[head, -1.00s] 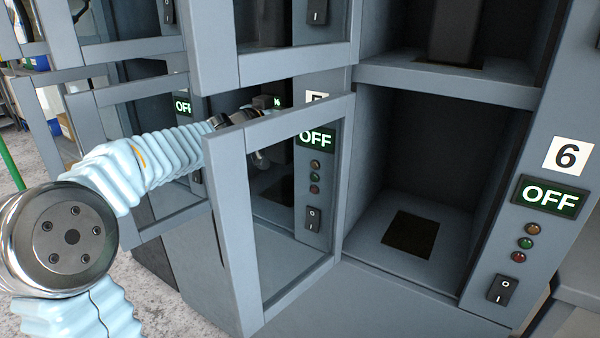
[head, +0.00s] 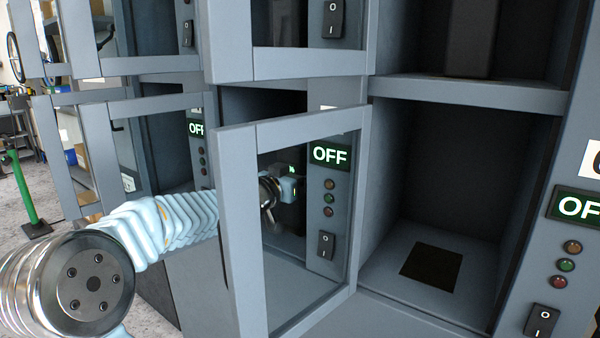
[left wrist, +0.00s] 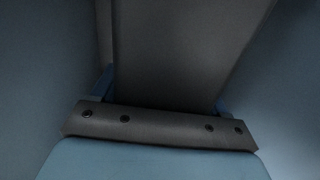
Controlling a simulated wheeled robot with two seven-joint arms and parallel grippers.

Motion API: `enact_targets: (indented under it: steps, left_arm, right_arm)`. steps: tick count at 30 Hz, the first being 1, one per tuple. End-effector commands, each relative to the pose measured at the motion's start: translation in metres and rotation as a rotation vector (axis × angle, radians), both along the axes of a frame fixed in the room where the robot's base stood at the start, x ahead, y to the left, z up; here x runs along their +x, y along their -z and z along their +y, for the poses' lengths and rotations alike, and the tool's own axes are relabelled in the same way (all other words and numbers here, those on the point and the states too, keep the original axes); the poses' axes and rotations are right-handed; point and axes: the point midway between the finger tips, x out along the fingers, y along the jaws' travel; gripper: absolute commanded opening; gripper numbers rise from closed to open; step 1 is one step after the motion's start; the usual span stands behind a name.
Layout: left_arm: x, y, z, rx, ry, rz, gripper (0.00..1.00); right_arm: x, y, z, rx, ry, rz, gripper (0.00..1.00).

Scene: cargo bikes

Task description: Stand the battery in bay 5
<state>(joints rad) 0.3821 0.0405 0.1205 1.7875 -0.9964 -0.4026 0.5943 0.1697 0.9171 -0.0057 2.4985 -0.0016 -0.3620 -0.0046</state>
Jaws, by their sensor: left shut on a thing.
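Bay 5 is the compartment left of the OFF panel (head: 330,154); its number label is mostly hidden by a door frame. My left arm reaches in from the left behind the open glass door. My left gripper (head: 288,188) shows through the glass, at bay 5. In the head view the battery is mostly lost in shadow; a small green mark shows above the gripper. Its base and the bay floor contact are hidden. My right gripper is out of view.
The open glass door (head: 240,230) stands in front of my left forearm. Bay 6 (head: 400,225) at right is empty, with a dark square on its floor. More open doors (head: 97,165) stand at left. A green stand (head: 30,195) is on the floor at far left.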

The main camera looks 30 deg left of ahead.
Motion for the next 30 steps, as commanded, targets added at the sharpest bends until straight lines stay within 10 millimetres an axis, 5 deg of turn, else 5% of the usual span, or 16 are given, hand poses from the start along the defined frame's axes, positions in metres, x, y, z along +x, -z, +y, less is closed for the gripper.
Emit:
enact_targets:
  steps: [7, 8, 12, 23, 30]
  left_arm:
    - [0.0, -0.001, -0.001, 0.0, 0.002, -0.009, 0.0]
    - [0.0, 0.003, 0.0, 0.0, 0.0, 0.0, 0.75]
    - [0.0, 0.003, 0.0, 0.0, 0.0, 0.0, 0.97]
    - [0.0, -0.003, 0.0, 0.0, 0.0, 0.0, 0.99]
    - [-0.046, -0.003, 0.004, 0.002, -0.003, 0.0, 0.99]
  right_arm:
    - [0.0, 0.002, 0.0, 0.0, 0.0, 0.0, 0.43]
    - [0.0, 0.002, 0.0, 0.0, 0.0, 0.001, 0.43]
    - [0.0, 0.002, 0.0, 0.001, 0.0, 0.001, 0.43]
    - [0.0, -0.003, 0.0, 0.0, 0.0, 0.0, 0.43]
    - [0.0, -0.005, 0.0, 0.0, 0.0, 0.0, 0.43]
